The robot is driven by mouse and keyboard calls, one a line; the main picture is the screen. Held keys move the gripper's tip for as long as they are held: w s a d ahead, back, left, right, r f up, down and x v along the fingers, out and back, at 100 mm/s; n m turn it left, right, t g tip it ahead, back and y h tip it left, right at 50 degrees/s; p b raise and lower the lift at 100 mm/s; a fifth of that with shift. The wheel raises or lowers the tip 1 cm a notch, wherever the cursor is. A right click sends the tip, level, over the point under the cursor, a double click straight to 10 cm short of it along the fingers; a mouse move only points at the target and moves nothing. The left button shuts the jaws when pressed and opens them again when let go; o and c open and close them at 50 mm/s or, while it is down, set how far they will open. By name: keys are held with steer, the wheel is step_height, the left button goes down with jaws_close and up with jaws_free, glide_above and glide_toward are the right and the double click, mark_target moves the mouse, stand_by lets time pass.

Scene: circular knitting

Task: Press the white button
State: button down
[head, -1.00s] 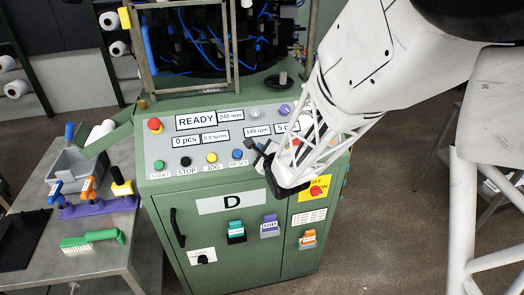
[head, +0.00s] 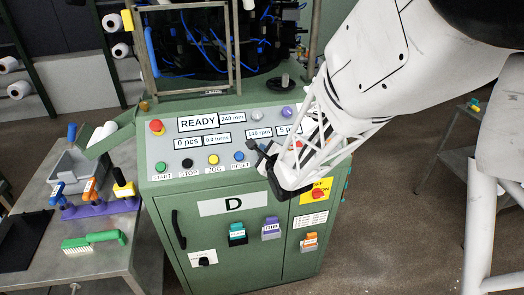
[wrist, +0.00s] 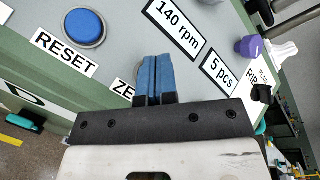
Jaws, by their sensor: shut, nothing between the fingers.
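My gripper (head: 254,149) is over the right part of the green machine's control panel, just right of the blue RESET button (head: 239,156). In the wrist view its blue-padded fingers (wrist: 157,62) are shut together with nothing between them. They point at the panel beside a partly covered label starting "ZE" (wrist: 124,90). No white button can be made out in either view; the spot above that label is hidden behind the fingers. I cannot tell whether the fingertips touch the panel.
A red button (head: 156,126) and green (head: 161,167), black (head: 187,163) and yellow (head: 213,160) buttons are on the panel's left. A grey knob (head: 257,114) and a purple knob (head: 287,111) are at its back. A side table (head: 105,265) holds a green brush (head: 92,241).

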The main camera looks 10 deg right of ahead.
steer(key=shift+s+r, duration=0.55)
steer(key=shift+r, duration=0.25)
steer(key=shift+s+r, duration=0.6)
steer(key=shift+r, duration=0.2)
steer(key=shift+s+r, duration=0.55)
steer(key=shift+r, duration=0.25)
steer(key=s+r+n+g, duration=0.2)
steer(key=s+n+g, duration=0.2)
steer(key=s+n, duration=0.4)
steer(key=s+d+r+n+g+h, duration=0.1)
steer(key=s+r+n+g, duration=0.2)
steer(key=s+n, duration=0.5)
steer(key=s+r+n+g+h, duration=0.1)
steer(key=s+r+n+g, duration=0.2)
steer(key=s, duration=1)
steer(key=n+g, duration=0.3)
steer(key=n, duration=0.1)
steer(key=shift+s+d+n, duration=0.3)
steer(key=shift+s+n, duration=0.1)
